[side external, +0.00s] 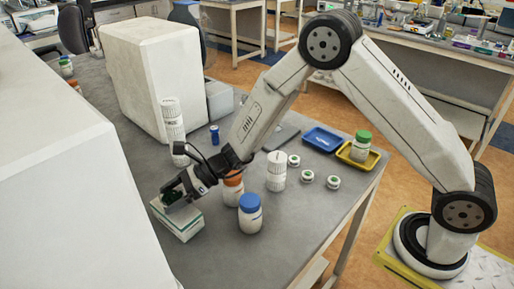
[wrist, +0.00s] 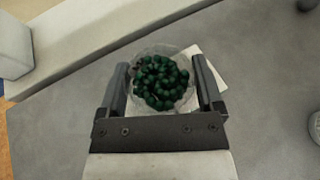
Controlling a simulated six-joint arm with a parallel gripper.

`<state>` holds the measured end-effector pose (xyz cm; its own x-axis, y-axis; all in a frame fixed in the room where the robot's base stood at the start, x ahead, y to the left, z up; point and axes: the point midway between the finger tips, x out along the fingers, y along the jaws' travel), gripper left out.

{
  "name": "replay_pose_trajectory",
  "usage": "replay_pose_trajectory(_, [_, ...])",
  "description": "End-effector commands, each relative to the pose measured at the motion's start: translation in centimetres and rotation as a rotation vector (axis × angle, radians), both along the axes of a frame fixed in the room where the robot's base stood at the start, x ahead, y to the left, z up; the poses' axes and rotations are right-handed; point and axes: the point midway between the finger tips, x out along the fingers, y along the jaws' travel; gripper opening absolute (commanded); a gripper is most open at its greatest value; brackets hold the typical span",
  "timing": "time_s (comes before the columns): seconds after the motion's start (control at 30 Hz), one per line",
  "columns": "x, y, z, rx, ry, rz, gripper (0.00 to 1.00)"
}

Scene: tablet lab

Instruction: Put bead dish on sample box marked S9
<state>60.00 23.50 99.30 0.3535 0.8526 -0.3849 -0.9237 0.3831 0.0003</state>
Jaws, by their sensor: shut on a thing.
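The bead dish (wrist: 160,82) is a clear round dish full of dark green beads. In the wrist view my gripper (wrist: 163,78) has one finger on each side of it and is shut on it. A white sample box (side external: 181,226) with a green stripe lies directly below my gripper (side external: 174,197) in the side view. A white corner of the box (wrist: 211,62) shows behind the dish in the wrist view. I cannot tell whether the dish touches the box top. The box's marking is not readable.
A blue-capped jar (side external: 250,214) and an orange-capped jar (side external: 233,190) stand right of the box. Large white machines (side external: 150,75) line the left side. White bottles, a blue tray (side external: 323,140) and a yellow tray (side external: 358,156) stand farther right. Grey table is clear in front of the box.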

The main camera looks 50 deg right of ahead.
Motion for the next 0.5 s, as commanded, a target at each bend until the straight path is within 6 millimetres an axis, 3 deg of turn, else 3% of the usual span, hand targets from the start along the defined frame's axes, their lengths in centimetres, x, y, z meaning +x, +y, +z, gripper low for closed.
replay_pose_trajectory(0.5, [0.05, -0.02, -1.04, 0.001, -0.001, -0.001, 0.24])
